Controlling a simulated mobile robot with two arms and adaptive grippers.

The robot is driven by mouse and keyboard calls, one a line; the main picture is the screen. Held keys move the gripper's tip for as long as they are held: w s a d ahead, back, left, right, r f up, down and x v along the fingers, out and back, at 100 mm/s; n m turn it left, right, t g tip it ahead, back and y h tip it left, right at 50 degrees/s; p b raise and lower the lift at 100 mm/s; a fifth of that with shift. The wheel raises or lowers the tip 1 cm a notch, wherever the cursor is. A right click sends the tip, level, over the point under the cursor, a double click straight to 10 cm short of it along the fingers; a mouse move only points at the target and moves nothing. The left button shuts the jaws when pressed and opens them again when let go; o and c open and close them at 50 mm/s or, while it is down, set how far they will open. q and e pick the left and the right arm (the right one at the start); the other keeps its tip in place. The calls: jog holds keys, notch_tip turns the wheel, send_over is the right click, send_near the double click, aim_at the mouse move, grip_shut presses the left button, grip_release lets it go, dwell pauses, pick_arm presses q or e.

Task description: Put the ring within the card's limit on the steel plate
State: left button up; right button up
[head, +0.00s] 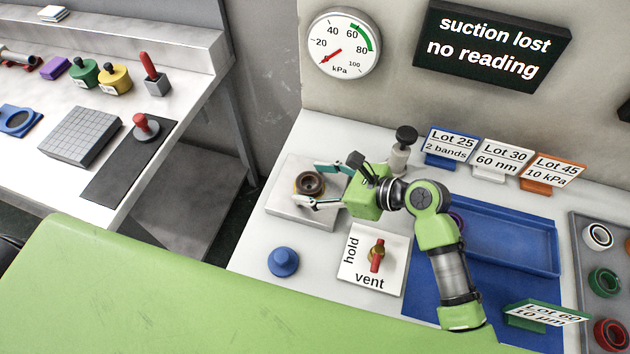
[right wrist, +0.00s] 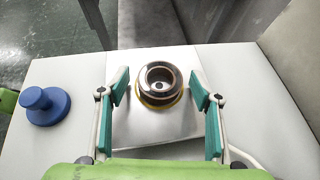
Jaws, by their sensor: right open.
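The steel plate (head: 287,206) lies at the left of the white bench. A dark brown ring-shaped piece with a yellow lower rim (head: 310,183) stands on it; the right wrist view shows it (right wrist: 160,84) near the plate's middle (right wrist: 150,127). My right gripper (head: 306,183) is open, one finger on each side of this piece, with gaps showing in the right wrist view. Four-colour holders carry the cards: Lot 25 (head: 447,145), Lot 30 (head: 497,158), Lot 45 (head: 550,170) and Lot 60 (head: 545,314). My left gripper is not in view.
The gauge (head: 343,43) needle is near zero; the display (head: 492,44) reads "suction lost no reading". The red valve handle (head: 376,262) points toward "vent". A blue knob (head: 284,262) stands left of it. A blue tray (head: 510,268) and a grey tray of rings (head: 579,240) are right.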

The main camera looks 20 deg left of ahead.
jog(key=v, duration=1.2)
